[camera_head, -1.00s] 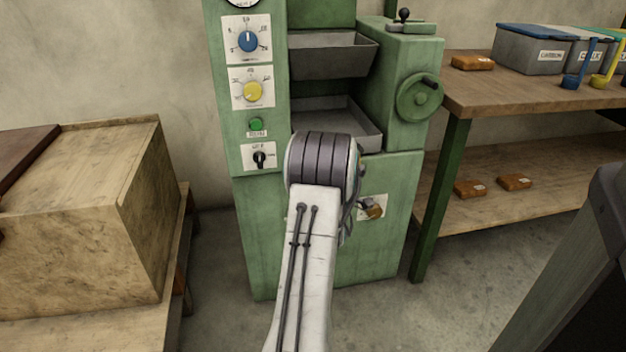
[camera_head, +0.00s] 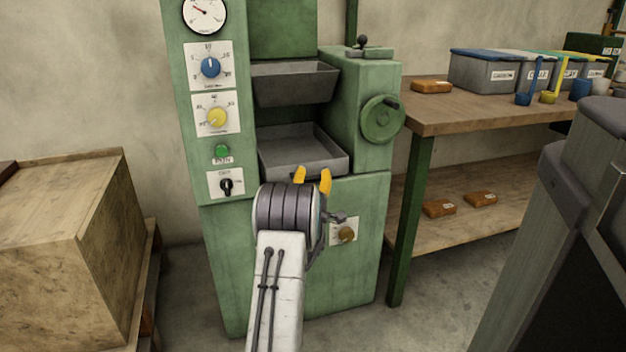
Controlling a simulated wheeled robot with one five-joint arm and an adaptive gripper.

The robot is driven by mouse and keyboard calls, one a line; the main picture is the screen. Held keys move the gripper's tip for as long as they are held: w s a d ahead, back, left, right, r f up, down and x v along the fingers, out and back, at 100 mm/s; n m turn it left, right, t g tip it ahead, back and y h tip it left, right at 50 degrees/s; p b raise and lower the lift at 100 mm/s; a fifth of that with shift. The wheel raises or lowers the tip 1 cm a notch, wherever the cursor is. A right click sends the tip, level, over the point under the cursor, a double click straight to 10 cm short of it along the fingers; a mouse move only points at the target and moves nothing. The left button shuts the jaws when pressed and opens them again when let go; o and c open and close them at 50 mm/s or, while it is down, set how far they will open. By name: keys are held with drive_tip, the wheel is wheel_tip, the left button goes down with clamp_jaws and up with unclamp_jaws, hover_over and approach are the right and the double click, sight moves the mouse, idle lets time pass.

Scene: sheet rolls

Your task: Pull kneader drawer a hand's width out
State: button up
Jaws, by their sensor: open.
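The green kneader machine (camera_head: 350,225) stands in the middle. Its grey open-topped drawer (camera_head: 318,148) sits in the bay below a grey hopper (camera_head: 292,84), with its front lip above the lower green panel. My gripper (camera_head: 312,180) is in front of the drawer, its two yellow fingertips pointing up and apart with a gap between them. They overlap the drawer's lower front edge in the picture; I cannot tell whether they touch it. My wrist hides the lower fingers and any handle there.
A workbench (camera_head: 470,110) with bins stands right, a wooden crate (camera_head: 75,250) left. A dark-fronted object (camera_head: 570,240) fills the right foreground. Some floor shows between.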

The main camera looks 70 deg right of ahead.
drive_tip(key=shift+w+d+r, duration=0.1)
drive_tip(key=shift+d, duration=0.25)
drive_tip(key=shift+o, duration=0.3)
clamp_jaws()
